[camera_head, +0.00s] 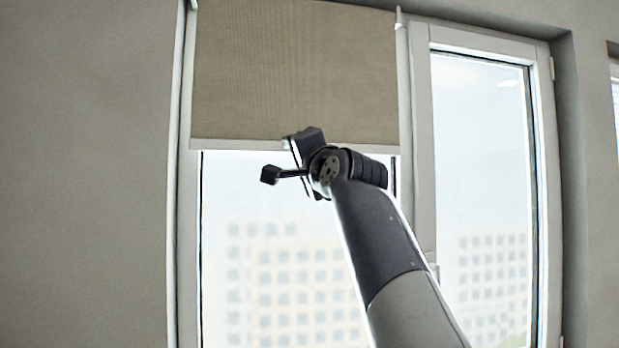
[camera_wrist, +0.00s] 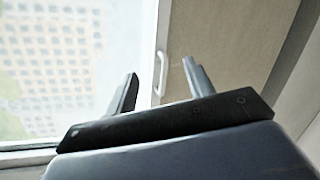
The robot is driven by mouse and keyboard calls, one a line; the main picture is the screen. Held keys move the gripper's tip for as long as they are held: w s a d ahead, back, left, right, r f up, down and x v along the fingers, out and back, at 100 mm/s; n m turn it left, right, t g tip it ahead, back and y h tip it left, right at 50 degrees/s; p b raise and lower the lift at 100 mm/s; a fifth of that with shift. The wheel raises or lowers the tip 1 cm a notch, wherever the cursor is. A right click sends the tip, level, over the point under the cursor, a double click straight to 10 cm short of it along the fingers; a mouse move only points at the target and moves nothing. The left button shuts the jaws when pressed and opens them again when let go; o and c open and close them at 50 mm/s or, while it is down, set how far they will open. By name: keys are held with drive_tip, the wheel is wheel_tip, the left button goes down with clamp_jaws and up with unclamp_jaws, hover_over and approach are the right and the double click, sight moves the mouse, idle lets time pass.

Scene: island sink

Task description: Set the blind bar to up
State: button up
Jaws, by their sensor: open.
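The blind (camera_head: 290,70) is a beige roller shade over the upper part of the left window in the head view. Its blind bar (camera_head: 235,145) is a pale strip along the lower edge. My gripper (camera_head: 298,148) is at the middle of that bar in the picture and hides a piece of it. I cannot tell whether it touches the bar.
A second window (camera_head: 485,190) with a white frame stands at the right. Plain grey wall (camera_head: 80,180) fills the left side. The glass below the blind is uncovered, crossed by my arm.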

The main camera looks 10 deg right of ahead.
drive_tip(key=f+m+b, duration=0.1)
drive_tip(key=m, duration=0.2)
drive_tip(key=f+m+t+b, duration=0.1)
drive_tip(key=m, duration=0.2)
drive_tip(key=f+m+b, duration=0.2)
drive_tip(key=m, duration=0.1)
drive_tip(key=shift+s+d+t, duration=0.15)
drive_tip(key=shift+s+t, duration=0.1)
drive_tip(key=shift+t, duration=0.15)
drive_tip(key=c, duration=0.5)
drive_tip(key=d+f+m+b, duration=0.1)
drive_tip(key=m, duration=0.3)
drive_tip(key=f+m+t+h+b, duration=0.1)
drive_tip(key=m+b, duration=0.1)
drive_tip(key=m, duration=0.2)
drive_tip(key=d+f+m+t+h+b, duration=0.1)
drive_tip(key=m, duration=0.3)
drive_tip(key=shift+s+d+f+b, duration=0.2)
drive_tip(key=shift+d+f+b, duration=0.1)
drive_tip(key=shift+d+f, duration=0.1)
drive_tip(key=c, duration=0.6)
drive_tip(key=m, duration=0.1)
drive_tip(key=m+h, duration=0.2)
drive_tip(key=shift+d+f+m+b, duration=0.35)
drive_tip(key=shift+d+f+m, duration=0.05)
clamp_jaws()
drive_tip(key=w+r+p, duration=0.9)
drive_tip(key=p, duration=0.3)
drive_tip(key=shift+r+m, duration=0.25)
drive_tip(key=shift+m, duration=0.05)
